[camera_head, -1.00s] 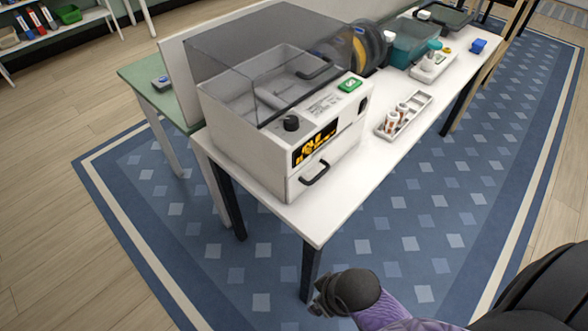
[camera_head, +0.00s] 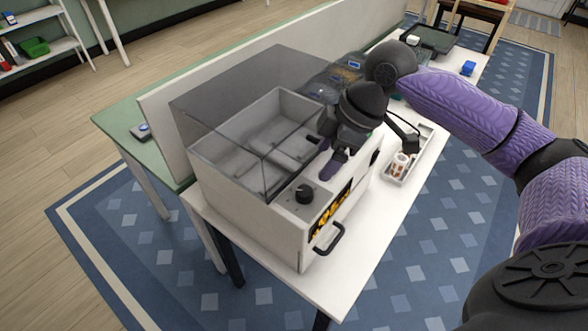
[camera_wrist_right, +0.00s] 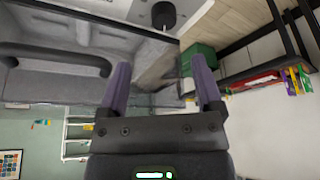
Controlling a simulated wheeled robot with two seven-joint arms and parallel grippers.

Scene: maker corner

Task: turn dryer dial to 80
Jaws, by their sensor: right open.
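The dryer (camera_head: 268,225) is a white box with a clear smoky lid, which looks closed. Its black dial (camera_head: 304,194) stands on the top panel at the near front corner. The dial also shows at the top of the right wrist view (camera_wrist_right: 163,15). An orange display (camera_head: 322,220) is on the front, too small and slanted to read. My right gripper (camera_head: 329,161) is over the top panel, beyond the dial and apart from it. Its purple fingers (camera_wrist_right: 162,82) are spread with nothing between them. My left gripper is out of view.
A black drawer handle (camera_head: 328,240) sticks out of the dryer's front. A white partition (camera_head: 160,112) runs behind the table. The table's front corner (camera_head: 318,292) is bare.

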